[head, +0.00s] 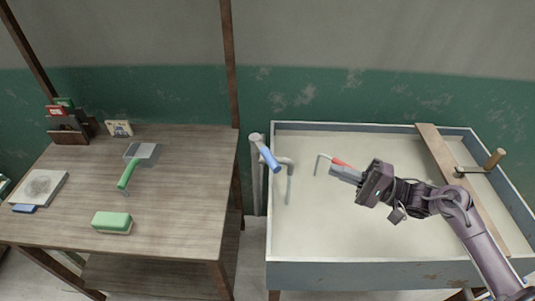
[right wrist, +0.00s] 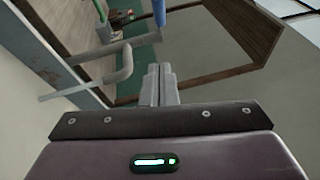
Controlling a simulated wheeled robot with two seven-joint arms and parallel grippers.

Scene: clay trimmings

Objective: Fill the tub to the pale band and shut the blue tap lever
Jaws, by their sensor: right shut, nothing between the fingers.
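The large pale basin (head: 330,228) with grey walls stands at the right; I take it as the tub. I cannot make out a separate pale band. The tap's blue lever (head: 269,158) slants over its left rim, and it also shows at the top of the right wrist view (right wrist: 159,14). The grey spout (right wrist: 122,64) bends over the basin, with a thin grey strand (right wrist: 72,91) from its end, perhaps water. My right gripper (right wrist: 158,84) is shut and empty, over the basin, right of the lever and apart from it. My left gripper is out of view.
A thin hooked tool with a red part (head: 341,163) shows beside my right gripper. A plank (head: 445,160) crosses the basin's right side, bearing a wooden-handled tool (head: 494,159). The left table (head: 180,190) holds a green-handled scraper (head: 127,174) and a green sponge (head: 112,222).

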